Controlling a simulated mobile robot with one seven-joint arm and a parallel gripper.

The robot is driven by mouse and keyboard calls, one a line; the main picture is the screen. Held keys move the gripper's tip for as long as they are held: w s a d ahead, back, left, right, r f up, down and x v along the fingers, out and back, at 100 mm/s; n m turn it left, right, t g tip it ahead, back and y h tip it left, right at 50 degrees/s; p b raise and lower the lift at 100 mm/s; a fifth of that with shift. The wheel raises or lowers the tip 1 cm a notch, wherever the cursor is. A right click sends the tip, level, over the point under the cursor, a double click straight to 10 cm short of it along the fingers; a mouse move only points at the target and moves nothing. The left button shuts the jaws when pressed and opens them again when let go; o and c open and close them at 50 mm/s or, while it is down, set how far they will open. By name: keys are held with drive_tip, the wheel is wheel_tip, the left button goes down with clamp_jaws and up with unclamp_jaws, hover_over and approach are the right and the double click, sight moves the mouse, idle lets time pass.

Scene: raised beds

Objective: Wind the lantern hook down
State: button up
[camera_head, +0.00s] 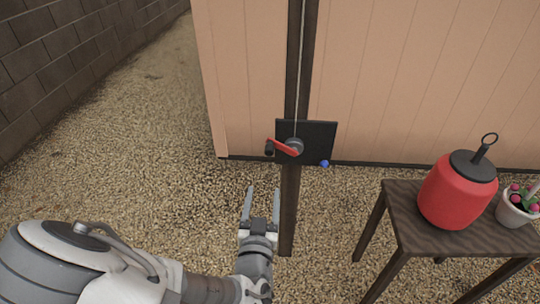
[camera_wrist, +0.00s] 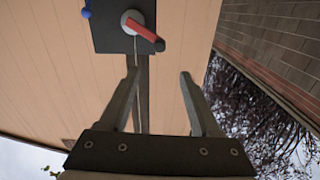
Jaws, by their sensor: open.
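A winch with a red crank arm (camera_head: 284,147) and a dark handle knob (camera_head: 269,148) is on a black plate (camera_head: 318,137) fixed to a dark post (camera_head: 290,205). The crank arm points left in the head view. A thin pale line runs up the post from the grey hub (camera_head: 295,146). The red crank arm also shows in the wrist view (camera_wrist: 141,31), ahead of the fingers. My gripper (camera_head: 261,204) is open and empty, below and left of the crank, apart from it. The lantern hook is not in view. A red lantern (camera_head: 457,192) with a black top and ring stands on a table.
The dark wooden table (camera_head: 425,232) stands at the right, with a flower pot (camera_head: 515,209) on it. A blue knob (camera_head: 324,163) sits at the plate's lower right. A pale plank wall (camera_head: 420,80) is behind the post. Gravel at the left is clear up to a block wall (camera_head: 60,65).

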sight(269, 154)
drive_tip(key=w+b, duration=0.2)
drive_tip(key=w, duration=0.3)
drive_tip(key=w+b, duration=0.3)
drive_tip(key=w, duration=0.3)
drive_tip(key=w+b, duration=0.2)
drive_tip(key=w, duration=0.4)
drive_tip(key=shift+w+d, duration=0.15)
drive_tip(key=shift+d, duration=0.25)
clamp_jaws()
idle(0.8)
